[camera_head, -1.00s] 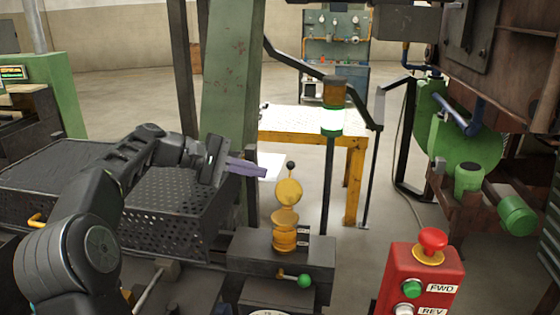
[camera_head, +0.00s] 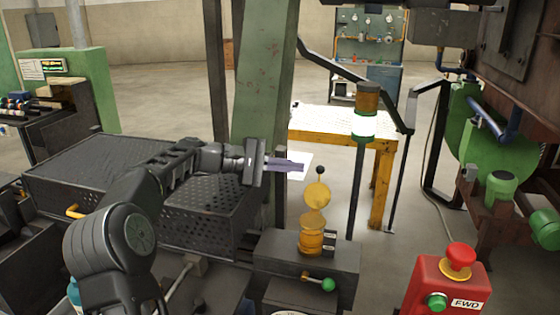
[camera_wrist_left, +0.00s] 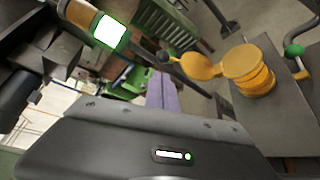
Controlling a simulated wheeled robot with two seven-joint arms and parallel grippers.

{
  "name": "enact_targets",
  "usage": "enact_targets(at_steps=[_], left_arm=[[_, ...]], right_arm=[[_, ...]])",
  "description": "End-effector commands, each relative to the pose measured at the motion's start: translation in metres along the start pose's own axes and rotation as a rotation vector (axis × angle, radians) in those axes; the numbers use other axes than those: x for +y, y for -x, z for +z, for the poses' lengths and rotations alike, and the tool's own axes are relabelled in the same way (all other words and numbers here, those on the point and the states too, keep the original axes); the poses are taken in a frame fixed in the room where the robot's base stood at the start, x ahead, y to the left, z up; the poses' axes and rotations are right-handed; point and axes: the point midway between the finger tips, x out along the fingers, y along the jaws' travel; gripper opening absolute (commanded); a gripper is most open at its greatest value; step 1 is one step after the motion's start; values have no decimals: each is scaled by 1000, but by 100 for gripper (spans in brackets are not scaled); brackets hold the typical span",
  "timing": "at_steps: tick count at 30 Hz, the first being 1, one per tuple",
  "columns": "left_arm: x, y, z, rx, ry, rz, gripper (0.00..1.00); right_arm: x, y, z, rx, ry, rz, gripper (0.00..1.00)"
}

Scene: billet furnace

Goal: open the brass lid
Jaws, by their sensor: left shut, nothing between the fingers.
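The brass lid (camera_head: 317,196) stands swung up above the brass cup (camera_head: 311,236), with a black ball knob (camera_head: 320,170) at its upper end. The cup sits on a dark grey block. In the left wrist view the lid (camera_wrist_left: 203,67) reaches out from the cup (camera_wrist_left: 257,82) towards the knob (camera_wrist_left: 163,57). My left gripper (camera_head: 303,167) has its purple fingers shut and empty. In the head view its tips lie just left of the knob, with a small gap in the picture. The fingers also show in the wrist view (camera_wrist_left: 161,92). My right gripper is out of view.
A green-handled lever (camera_head: 327,284) juts from the block's front. A lamp post (camera_head: 364,125) stands behind the block to the right. A red button box (camera_head: 447,288) is at front right. A perforated black bin (camera_head: 215,212) lies below my left arm. A green column (camera_head: 262,80) rises behind the gripper.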

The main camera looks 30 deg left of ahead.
Motion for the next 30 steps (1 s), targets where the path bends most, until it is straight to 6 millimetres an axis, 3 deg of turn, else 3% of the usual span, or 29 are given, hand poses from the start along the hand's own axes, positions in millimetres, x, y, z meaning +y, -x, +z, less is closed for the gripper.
enact_targets(at_steps=[3, 9, 21, 26, 30], left_arm=[[3, -21, 2, -3, 2, 0, 0], [1, -42, 0, 0, 0, -1, 0], [0, -47, 0, 1, -1, 0, 0], [-4, -47, -1, 1, -18, 11, 0], [-8, -45, 2, 2, -66, 38, 0]], right_arm=[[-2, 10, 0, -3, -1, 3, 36], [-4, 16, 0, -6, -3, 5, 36], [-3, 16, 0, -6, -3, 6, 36], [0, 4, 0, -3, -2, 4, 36], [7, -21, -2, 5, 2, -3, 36]])
